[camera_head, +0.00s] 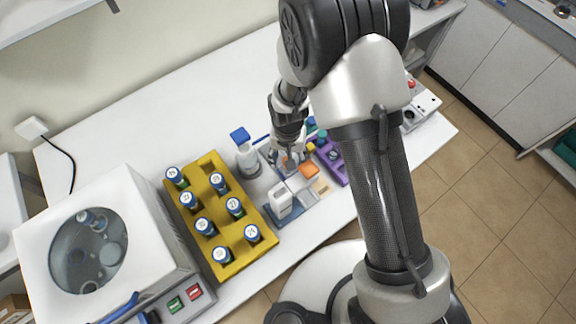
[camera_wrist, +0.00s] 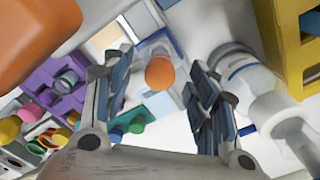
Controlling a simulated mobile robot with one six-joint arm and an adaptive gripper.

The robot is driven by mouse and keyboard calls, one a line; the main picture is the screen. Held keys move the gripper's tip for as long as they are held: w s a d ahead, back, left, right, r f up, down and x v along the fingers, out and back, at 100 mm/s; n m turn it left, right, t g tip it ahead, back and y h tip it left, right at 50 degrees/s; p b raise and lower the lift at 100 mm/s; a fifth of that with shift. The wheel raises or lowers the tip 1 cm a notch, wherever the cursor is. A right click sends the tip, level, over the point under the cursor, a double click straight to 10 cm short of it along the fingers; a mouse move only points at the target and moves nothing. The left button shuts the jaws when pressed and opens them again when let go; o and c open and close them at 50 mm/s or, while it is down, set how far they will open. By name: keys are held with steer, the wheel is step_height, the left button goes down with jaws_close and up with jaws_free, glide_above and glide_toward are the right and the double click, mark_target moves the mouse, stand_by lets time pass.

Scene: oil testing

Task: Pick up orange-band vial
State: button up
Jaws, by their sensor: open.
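A small vial with a round orange top (camera_wrist: 160,72) stands upright in the wrist view, in the gap between my fingers. In the head view it is mostly hidden by my gripper (camera_head: 289,160), with a bit of orange showing there. My gripper (camera_wrist: 158,88) is open, one finger on each side of the vial. I see clear space between the vial and both fingers. The vial's band and lower body are hidden beneath its top in the wrist view.
A larger orange-topped object (camera_head: 309,171) is close by. A purple rack (camera_head: 338,171) is right. A white machine (camera_head: 150,205) stands far left.

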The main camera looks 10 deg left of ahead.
step_height(320, 180, down, 3)
steer(key=shift+w+r, duration=0.1)
steer(key=shift+c, duration=0.4)
steer(key=c, duration=1.1)
